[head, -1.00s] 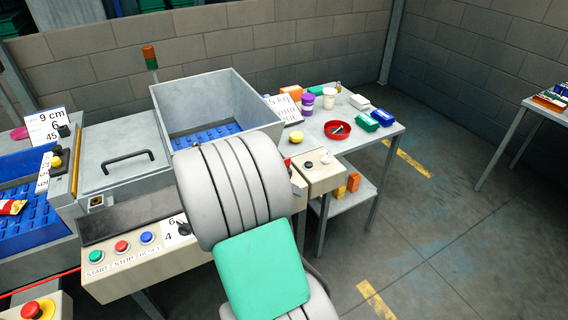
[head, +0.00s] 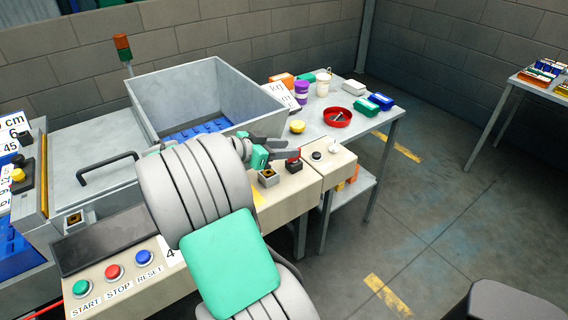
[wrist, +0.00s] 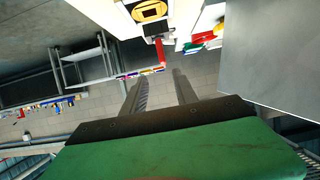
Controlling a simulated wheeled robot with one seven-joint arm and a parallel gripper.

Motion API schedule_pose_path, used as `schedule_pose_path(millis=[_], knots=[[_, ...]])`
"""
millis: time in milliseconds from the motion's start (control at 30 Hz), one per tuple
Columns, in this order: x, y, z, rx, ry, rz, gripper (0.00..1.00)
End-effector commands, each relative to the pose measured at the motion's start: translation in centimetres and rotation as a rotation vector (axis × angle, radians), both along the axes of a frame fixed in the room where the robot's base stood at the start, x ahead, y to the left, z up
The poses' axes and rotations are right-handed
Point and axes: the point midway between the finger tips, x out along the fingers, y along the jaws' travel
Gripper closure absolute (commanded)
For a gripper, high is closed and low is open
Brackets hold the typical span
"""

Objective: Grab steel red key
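A small red piece on a black block (head: 294,164) stands on the beige control panel, close to my fingertips. The red piece (wrist: 160,52) also shows in the wrist view, just beyond the gap between my fingers. I cannot tell for sure whether it is the steel red key. A red bowl (head: 349,122) on the table holds a small metallic item, too small to make out. My gripper (head: 288,148) is above the panel, its fingers apart and empty. The wrist view also shows the two fingers of my gripper (wrist: 160,80) apart.
A square switch with a yellow-black top (head: 268,178) sits on the panel left of the black block. A large grey bin (head: 190,90) stands behind my arm. A yellow round item (head: 297,127), purple jar (head: 301,92) and white cup (head: 323,84) are on the table.

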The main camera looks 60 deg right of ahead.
Motion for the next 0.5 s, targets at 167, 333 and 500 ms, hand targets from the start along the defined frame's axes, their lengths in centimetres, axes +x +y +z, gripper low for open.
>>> schedule_pose_path(millis=[167,333,500], knots=[[-0.5,-0.3,-1.6,0.001,-0.001,-0.010,0.65],[-1.8,-2.2,-2.2,0.002,0.002,-0.022,0.65],[-2.9,-4.5,-3.3,0.002,0.003,-0.027,0.65]])
